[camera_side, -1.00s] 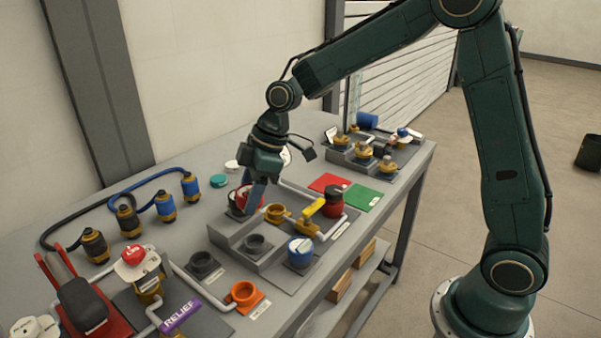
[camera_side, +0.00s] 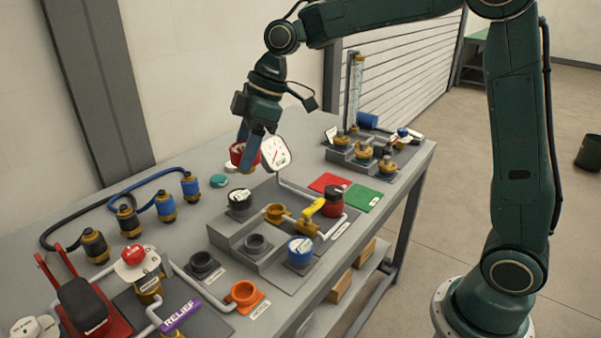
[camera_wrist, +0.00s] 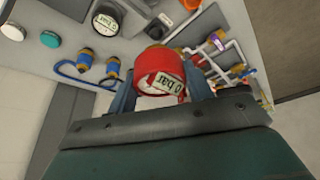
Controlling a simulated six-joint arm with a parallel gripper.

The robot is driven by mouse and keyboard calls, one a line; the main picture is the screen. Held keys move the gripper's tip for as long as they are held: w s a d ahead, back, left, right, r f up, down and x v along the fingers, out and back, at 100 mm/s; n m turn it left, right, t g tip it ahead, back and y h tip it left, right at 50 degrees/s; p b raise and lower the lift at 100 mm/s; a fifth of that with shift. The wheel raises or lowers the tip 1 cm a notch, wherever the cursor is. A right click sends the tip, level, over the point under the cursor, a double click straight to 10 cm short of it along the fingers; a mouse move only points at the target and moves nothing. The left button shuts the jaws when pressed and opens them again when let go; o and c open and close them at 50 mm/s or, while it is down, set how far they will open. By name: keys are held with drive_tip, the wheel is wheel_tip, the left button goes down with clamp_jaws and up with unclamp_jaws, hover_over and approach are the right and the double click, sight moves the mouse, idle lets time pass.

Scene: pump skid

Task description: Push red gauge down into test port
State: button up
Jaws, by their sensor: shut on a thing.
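The red gauge (camera_side: 238,153) is held between the fingers of my gripper (camera_side: 247,160), raised clear above the bench. In the wrist view, the red gauge (camera_wrist: 158,66) sits between the fingers with a white "0 bar" label. Below it in the side view, a dark round fitting with a white face (camera_side: 240,199) sits on the grey stepped block (camera_side: 226,236). Open round ports there include a brass one (camera_side: 275,213) and a grey one (camera_side: 255,243). I cannot tell which is the test port.
A white dial (camera_side: 276,152) stands just right of my fingers in the picture. Hoses with blue fittings (camera_side: 165,205) lie left.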

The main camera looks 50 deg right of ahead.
idle(0.3)
drive_tip(key=w+d+f, duration=0.3)
drive_tip(key=d+f, duration=0.3)
drive_tip(key=d, duration=0.1)
drive_tip(key=w+d+f, duration=0.3)
drive_tip(key=d+f, duration=0.3)
drive_tip(key=f, duration=0.1)
drive_tip(key=shift+d+f, duration=0.3)
drive_tip(key=shift+d, duration=0.1)
drive_tip(key=shift+f, duration=0.15)
drive_tip(key=shift+f, duration=2.55)
drive_tip(key=shift+f, duration=1.75)
drive_tip(key=o, duration=1.2)
